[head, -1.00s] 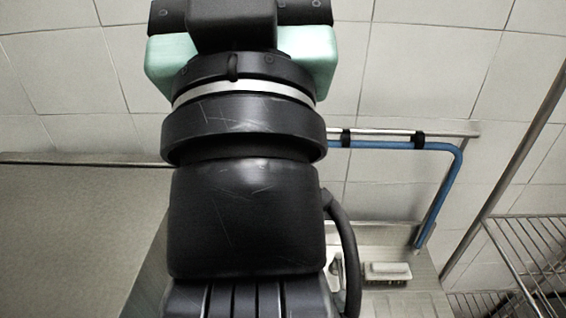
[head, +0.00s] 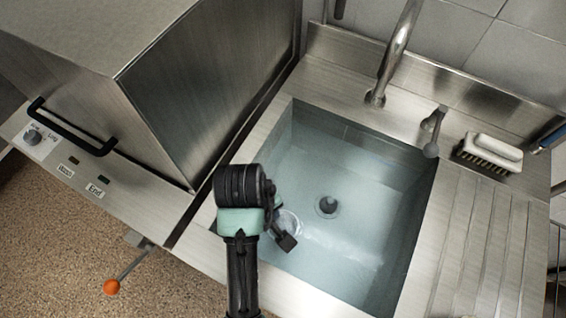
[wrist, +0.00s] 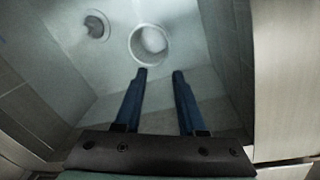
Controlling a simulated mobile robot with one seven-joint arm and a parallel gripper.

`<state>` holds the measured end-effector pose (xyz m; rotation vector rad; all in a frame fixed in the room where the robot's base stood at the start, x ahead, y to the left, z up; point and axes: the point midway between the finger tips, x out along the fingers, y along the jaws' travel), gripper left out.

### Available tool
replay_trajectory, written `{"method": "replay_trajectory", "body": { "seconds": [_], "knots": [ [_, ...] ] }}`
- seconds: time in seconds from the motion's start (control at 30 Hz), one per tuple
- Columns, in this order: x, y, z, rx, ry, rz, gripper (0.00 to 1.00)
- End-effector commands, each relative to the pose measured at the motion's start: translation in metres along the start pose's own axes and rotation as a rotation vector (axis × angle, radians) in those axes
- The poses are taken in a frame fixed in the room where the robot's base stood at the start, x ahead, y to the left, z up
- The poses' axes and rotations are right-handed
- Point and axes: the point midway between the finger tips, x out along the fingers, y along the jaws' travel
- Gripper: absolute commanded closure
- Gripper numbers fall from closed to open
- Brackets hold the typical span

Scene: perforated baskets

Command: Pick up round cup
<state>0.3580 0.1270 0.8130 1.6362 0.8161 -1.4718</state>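A round, clear or whitish cup (wrist: 150,44) is in the sink basin, ahead of my fingertips in the wrist view. In the head view the cup (head: 288,222) shows in the basin's left part, partly hidden by my arm. My gripper (wrist: 159,74) has two blue fingers spread apart with nothing between them. The fingertips point toward the cup's near rim and appear apart from it. In the head view my arm hides most of the gripper.
The sink basin (head: 372,165) has steep walls around the cup; its drain (head: 327,206) is to the right. A faucet (head: 395,55) and a brush (head: 490,150) are at the back. A large steel machine (head: 190,85) stands close on the left.

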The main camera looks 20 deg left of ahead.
Motion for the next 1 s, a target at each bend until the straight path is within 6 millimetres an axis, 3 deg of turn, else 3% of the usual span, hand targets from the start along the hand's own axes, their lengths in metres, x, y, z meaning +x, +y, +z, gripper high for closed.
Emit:
{"method": "replay_trajectory", "body": {
  "seconds": [0.1, 0.4, 0.67, 1.0],
  "knots": [
    [0.017, -0.009, 0.008, -0.021, -0.036, -0.024, 0.60],
    [0.070, -0.011, 0.010, -0.019, -0.034, -0.023, 0.60],
    [0.089, -0.011, 0.010, -0.018, -0.031, -0.022, 0.60],
    [0.133, -0.015, 0.014, -0.017, -0.030, -0.021, 0.60]
  ]
}}
